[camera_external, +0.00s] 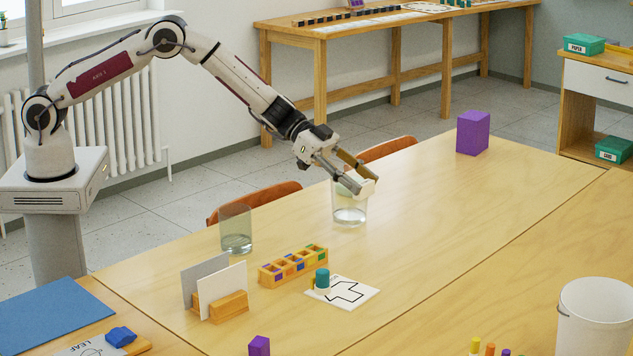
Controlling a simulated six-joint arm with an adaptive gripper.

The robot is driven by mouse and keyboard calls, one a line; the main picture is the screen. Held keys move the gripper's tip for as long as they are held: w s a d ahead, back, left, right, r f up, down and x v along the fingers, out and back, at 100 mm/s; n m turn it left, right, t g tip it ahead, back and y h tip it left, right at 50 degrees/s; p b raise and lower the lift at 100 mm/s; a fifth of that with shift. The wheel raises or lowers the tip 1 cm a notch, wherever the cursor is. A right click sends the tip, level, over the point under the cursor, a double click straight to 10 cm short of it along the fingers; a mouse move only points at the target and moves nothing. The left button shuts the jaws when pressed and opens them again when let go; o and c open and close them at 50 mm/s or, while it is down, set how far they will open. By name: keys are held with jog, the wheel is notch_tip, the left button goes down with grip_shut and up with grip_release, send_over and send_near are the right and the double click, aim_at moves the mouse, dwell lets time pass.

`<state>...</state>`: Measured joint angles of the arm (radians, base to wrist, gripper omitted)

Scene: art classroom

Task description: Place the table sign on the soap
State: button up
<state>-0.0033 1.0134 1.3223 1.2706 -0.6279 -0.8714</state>
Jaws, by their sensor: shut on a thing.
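My gripper (361,181) reaches over the long wooden table from the left, pointing down and to the right. It is shut on a small pale cream piece (366,188). The fingers partly cover this piece, and I cannot tell whether it is the soap or the table sign. It overlaps the rim of a clear glass (349,215) in the picture; I cannot tell whether they touch. A wooden stand (229,306) with a white card and a grey card is at the front left. I cannot make out a certain table sign or soap elsewhere.
Another glass (236,230) stands to the left. A wooden block tray (292,266) and a white card (347,293) with a teal-topped piece (322,281) lie nearer. A purple box (473,132) stands at the far end. The table's right middle (450,215) is clear.

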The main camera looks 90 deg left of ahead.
jog(key=w+a+r+n+t+y, duration=0.1)
jog(key=w+a+r+n+y, duration=0.15)
jog(key=a, duration=0.45)
jog(key=w+a+r+n+t+y, duration=0.1)
jog(key=a+r+n+t+y, duration=0.15)
jog(key=a, duration=0.35)
jog(key=s+a+f+n+y, duration=0.1)
jog(key=s+a+n+y, duration=0.1)
jog(key=a, duration=0.4)
jog(key=s+a+f+n+g+y, duration=0.1)
jog(key=s+a+f+n+y, duration=0.1)
jog(key=a, duration=0.3)
jog(key=s+a+f+n+g+y, duration=0.1)
jog(key=s+a+n+y, duration=0.1)
jog(key=a, duration=0.4)
jog(key=shift+a+f+n+y, duration=0.35)
jog(key=shift+n+y, duration=0.45)
jog(key=shift+y, duration=0.3)
jog(key=shift+f, duration=0.1)
notch_tip(320, 180, down, 6)
jog(key=shift+d+f, duration=0.1)
jog(key=shift+f, duration=0.1)
